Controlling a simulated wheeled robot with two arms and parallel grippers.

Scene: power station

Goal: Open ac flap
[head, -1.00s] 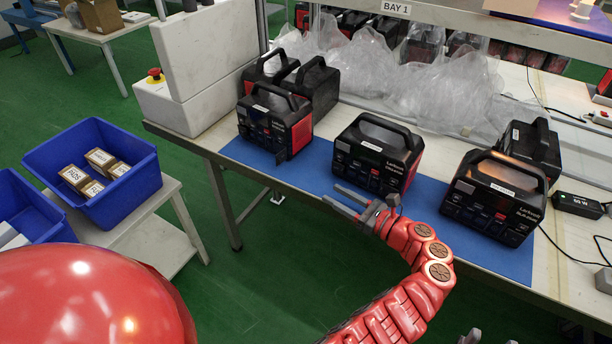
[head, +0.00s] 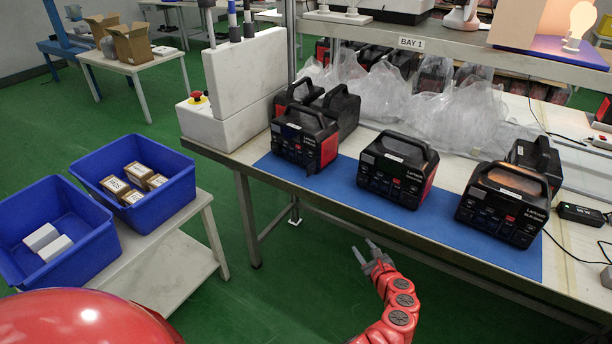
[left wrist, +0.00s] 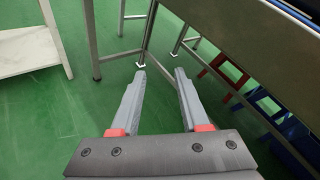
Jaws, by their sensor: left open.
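Several black power stations with red sides and top handles stand on the blue mat (head: 320,197). The front ones are the left (head: 304,143), middle (head: 396,172) and right (head: 502,205) power stations, with sockets and buttons on their fronts. A small dark piece, like a lowered flap (head: 311,167), sticks out low on the left station's front; I cannot tell whether it is the AC flap. My left gripper (head: 363,246) is open and empty, in front of the bench, apart from all stations. The left wrist view shows its spread fingers (left wrist: 160,72) over the floor. My right gripper is out of view.
The bench's front edge (head: 400,240) lies between my gripper and the stations. Clear plastic bags (head: 465,115) lie behind them. A white box with a red button (head: 198,97) stands left. Blue bins (head: 170,195) sit on a low table. Green floor below is free.

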